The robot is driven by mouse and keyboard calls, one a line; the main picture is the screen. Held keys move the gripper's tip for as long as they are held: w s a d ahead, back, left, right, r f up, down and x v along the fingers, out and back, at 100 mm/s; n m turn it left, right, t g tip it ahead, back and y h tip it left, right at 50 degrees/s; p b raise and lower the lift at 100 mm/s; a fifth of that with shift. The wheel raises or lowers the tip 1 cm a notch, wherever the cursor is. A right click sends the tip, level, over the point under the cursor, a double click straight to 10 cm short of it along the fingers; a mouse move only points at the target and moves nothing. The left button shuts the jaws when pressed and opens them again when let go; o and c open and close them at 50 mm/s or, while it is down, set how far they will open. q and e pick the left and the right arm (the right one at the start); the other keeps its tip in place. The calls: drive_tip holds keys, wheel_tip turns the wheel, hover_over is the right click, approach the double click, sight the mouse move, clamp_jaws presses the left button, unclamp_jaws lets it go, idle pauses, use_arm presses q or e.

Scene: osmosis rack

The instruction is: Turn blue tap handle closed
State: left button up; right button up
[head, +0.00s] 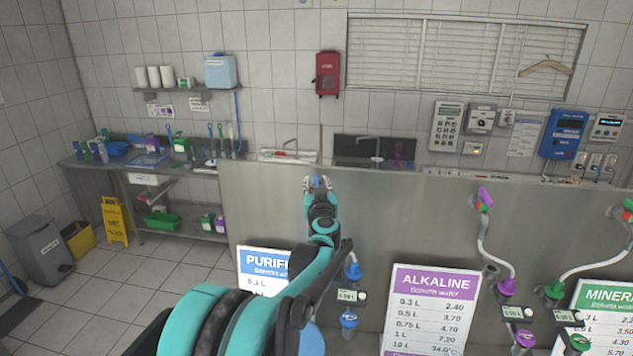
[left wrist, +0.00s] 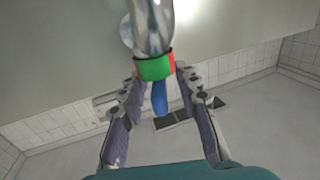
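The blue tap handle (left wrist: 160,98) shows in the left wrist view, below a green and red collar (left wrist: 155,68) on a shiny metal tap (left wrist: 152,25). In the head view a small blue bit of the handle (head: 317,182) shows between the fingertips of my left gripper (head: 318,184). In the left wrist view the left gripper (left wrist: 160,82) is open, one finger on each side of the handle and collar, with gaps visible beside the handle. My arm hides most of this tap in the head view. My right gripper is not in view.
A steel panel (head: 420,215) runs behind the taps. A purple-handled tap (head: 485,199) and a green-handled tap (head: 629,206) stand to the right. Price signs for purified (head: 262,268) and alkaline water (head: 432,310) hang on the panel. A blue nozzle (head: 353,271) is right of my forearm.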

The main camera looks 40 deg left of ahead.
use_arm(q)
drive_tip(key=shift+w+a, duration=0.1)
drive_tip(key=shift+a, duration=0.05)
clamp_jaws()
